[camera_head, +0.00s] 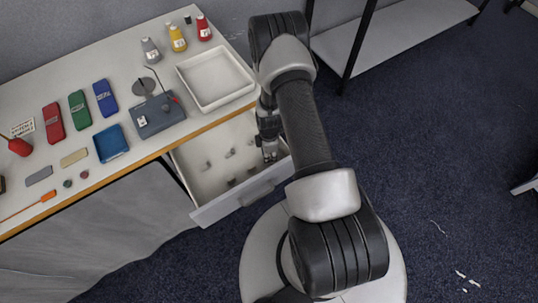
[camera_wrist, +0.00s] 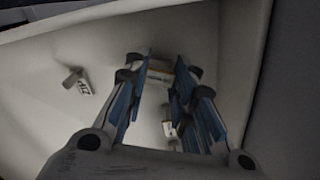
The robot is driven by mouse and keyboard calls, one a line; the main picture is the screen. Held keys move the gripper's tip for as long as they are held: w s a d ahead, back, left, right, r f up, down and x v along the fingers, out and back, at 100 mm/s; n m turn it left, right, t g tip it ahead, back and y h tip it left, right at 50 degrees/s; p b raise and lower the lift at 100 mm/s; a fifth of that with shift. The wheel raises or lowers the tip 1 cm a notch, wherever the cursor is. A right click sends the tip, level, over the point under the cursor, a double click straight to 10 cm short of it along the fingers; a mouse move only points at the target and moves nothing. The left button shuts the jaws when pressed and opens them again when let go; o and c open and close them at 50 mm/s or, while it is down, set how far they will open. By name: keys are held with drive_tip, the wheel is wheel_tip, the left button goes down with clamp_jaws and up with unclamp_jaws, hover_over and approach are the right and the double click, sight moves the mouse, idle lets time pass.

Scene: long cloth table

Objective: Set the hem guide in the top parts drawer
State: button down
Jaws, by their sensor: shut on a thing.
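The top parts drawer (camera_head: 245,200) is pulled out below the table edge, with its white inside open to view. My gripper (camera_head: 269,157) reaches down into its right side. In the wrist view my gripper (camera_wrist: 160,82) is shut on a small pale piece with a brownish face, taken as the hem guide (camera_wrist: 159,69), between its blue-padded fingertips. The drawer's wall (camera_wrist: 232,45) rises close on the right there. I cannot tell whether the held piece touches the drawer floor. In the head view the gripper hides it.
Several small parts lie in the drawer, one (camera_head: 207,163) to the left. The wrist view shows a labelled one (camera_wrist: 78,82) left of the fingers. On the table, a white tray (camera_head: 216,78) and a dark grey box (camera_head: 158,116) stand above the drawer.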

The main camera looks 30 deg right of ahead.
drive_tip(key=shift+f+b, duration=0.2)
drive_tip(key=shift+b, duration=0.1)
drive_tip(key=c, duration=1.3)
unclamp_jaws()
drive_tip(key=shift+r, duration=0.1)
drive_tip(key=shift+c, duration=0.2)
drive_tip(key=shift+r, duration=0.15)
